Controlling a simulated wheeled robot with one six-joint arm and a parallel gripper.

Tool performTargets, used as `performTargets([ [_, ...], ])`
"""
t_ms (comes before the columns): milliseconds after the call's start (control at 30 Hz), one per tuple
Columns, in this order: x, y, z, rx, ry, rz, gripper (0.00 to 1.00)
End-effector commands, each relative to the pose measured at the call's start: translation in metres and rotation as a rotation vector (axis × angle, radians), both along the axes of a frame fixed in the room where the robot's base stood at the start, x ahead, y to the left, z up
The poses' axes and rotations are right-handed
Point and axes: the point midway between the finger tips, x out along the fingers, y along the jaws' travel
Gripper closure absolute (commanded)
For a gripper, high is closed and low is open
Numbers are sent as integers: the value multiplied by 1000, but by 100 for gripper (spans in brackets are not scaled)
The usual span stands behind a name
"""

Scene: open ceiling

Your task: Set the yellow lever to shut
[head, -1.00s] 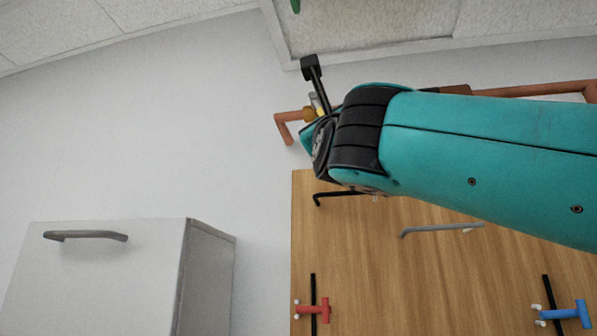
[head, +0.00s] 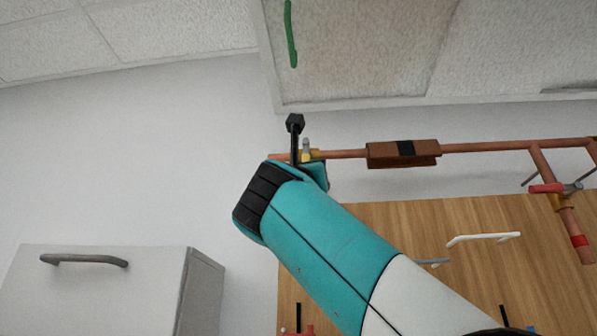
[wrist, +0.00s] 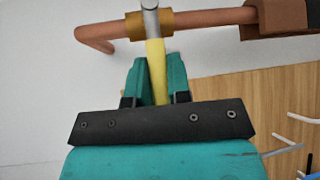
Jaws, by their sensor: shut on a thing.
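The yellow lever (wrist: 156,70) sits between the teal fingers of my gripper (wrist: 158,66) in the wrist view. My gripper is shut on it. The lever runs from a grey stem (wrist: 150,6) at a brass valve body (wrist: 150,25) down toward my gripper, roughly across the copper pipe (wrist: 205,17). In the head view the brass valve body (head: 311,155) and its grey stem (head: 306,144) show at the pipe's left end.
A brown box (head: 403,154) with a black band sits on the pipe. A red-handled valve (head: 548,188) is at the right. A wooden panel (head: 365,220) with handles lies below the pipe. A white cabinet (head: 95,295) stands lower left. A green handle (head: 291,35) is above. The left wall is bare.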

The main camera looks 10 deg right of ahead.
Motion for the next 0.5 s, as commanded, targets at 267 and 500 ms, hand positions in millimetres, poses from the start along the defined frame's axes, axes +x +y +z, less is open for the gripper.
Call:
performTargets([
  [267,1,0,0,3,1,3,100],
  [500,0,0,0,2,-1,4,57],
])
